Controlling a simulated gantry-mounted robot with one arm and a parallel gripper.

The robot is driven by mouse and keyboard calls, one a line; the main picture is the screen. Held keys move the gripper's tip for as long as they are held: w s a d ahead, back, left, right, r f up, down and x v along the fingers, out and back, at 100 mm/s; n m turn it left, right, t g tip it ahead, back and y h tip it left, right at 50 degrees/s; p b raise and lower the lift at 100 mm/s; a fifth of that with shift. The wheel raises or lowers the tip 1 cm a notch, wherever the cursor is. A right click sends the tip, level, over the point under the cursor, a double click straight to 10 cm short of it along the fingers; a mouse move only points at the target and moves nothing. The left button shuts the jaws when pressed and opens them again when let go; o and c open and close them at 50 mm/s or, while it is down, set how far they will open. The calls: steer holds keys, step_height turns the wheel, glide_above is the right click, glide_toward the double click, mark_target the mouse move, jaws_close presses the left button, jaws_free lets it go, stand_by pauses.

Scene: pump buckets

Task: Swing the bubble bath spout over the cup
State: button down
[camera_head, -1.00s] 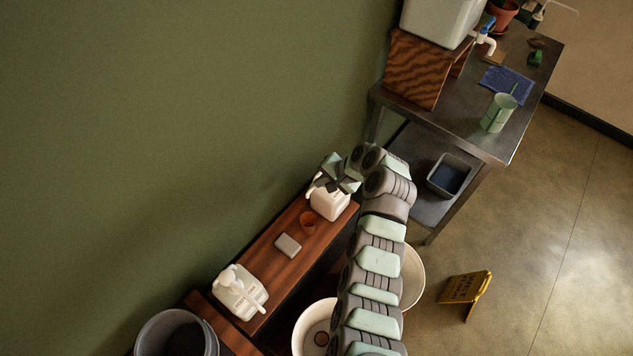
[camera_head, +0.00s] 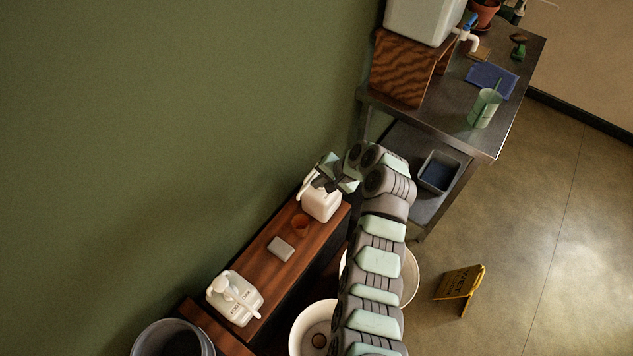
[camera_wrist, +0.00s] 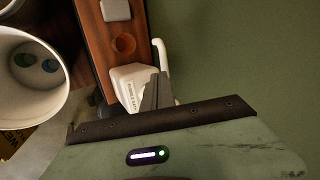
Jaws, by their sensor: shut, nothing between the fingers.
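The bubble bath bottle (camera_head: 321,206) is a white pump bottle at the far end of the wooden shelf, and it also shows in the wrist view (camera_wrist: 131,82). My gripper (camera_head: 326,180) is shut and empty at the pump top. Its fingers (camera_wrist: 157,92) lie against or very near the spout; contact is unclear. The pump head is partly hidden.
A grey block (camera_head: 281,249) and a second white pump bottle (camera_head: 235,297) stand further along the shelf (camera_head: 262,264). The green wall is close behind the spout. White buckets (camera_head: 314,328) stand below beside my arm. A steel table (camera_head: 450,115) is at the upper right.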

steer(key=s+a+p+v, duration=0.1)
steer(key=v, duration=1.1)
steer(key=shift+s+d+r+p, duration=0.15)
steer(key=shift+d+r+p, duration=0.15)
steer(key=shift+r, duration=0.1)
